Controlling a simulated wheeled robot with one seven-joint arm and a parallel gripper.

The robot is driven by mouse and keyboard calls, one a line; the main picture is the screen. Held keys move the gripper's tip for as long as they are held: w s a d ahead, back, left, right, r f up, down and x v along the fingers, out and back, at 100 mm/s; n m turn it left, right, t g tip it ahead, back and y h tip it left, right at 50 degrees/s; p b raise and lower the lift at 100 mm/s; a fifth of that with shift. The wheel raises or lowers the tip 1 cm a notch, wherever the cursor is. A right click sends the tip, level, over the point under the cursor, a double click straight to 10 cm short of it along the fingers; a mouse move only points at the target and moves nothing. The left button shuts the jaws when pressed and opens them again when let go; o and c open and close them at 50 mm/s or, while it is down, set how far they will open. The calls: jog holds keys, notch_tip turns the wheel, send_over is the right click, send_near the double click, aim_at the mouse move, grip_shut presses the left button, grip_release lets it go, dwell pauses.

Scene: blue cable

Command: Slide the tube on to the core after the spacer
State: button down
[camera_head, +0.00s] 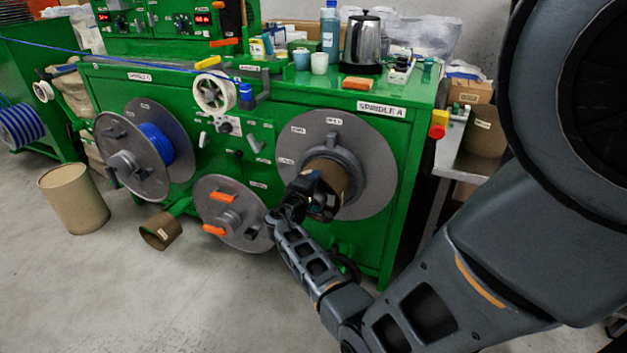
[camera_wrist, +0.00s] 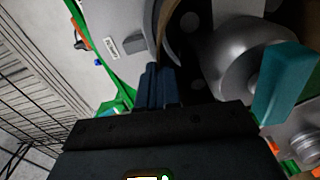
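The brown tube (camera_head: 335,172) is at spindle A in the head view, around the core and in front of the large grey flange (camera_head: 296,150). In the wrist view its rim (camera_wrist: 163,22) is a thin brown curved edge, with the silver core (camera_wrist: 232,62) inside it. My gripper (camera_head: 312,200) is at the tube's near end. In the wrist view its two dark blue fingers (camera_wrist: 158,85) are close together, and the tube's wall runs down between them. My gripper hides part of the tube's front. I cannot clearly tell the spacer from the grey hub parts.
A teal part (camera_wrist: 285,85) stands close right of my fingers in the wrist view. A lower grey disc (camera_head: 232,210) with orange handles is left of my gripper. Another brown tube (camera_head: 160,231) lies on the floor near a tan bin (camera_head: 74,198). The front floor is clear.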

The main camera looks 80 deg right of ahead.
jog(key=shift+b+x, duration=0.5)
jog(key=shift+x, duration=0.45)
dwell(1.2)
jog(key=shift+s+f+b, duration=0.3)
jog(key=shift+f+b, duration=0.25)
jog(key=shift+b, duration=0.2)
dwell(0.7)
jog(key=c, duration=0.8)
grip_release()
jog(key=shift+c, duration=0.2)
jog(key=shift+w, duration=0.1)
jog(key=shift+w+a+f, duration=0.1)
jog(key=shift+a+f, duration=0.05)
jog(key=shift+c, duration=0.4)
jog(key=shift+w+f+b, duration=0.1)
jog(key=shift+f+b, duration=0.1)
jog(key=shift+b, duration=0.3)
jog(key=shift+c, duration=0.9)
jog(key=shift+w+a, duration=0.15)
jog(key=shift+a, duration=0.5)
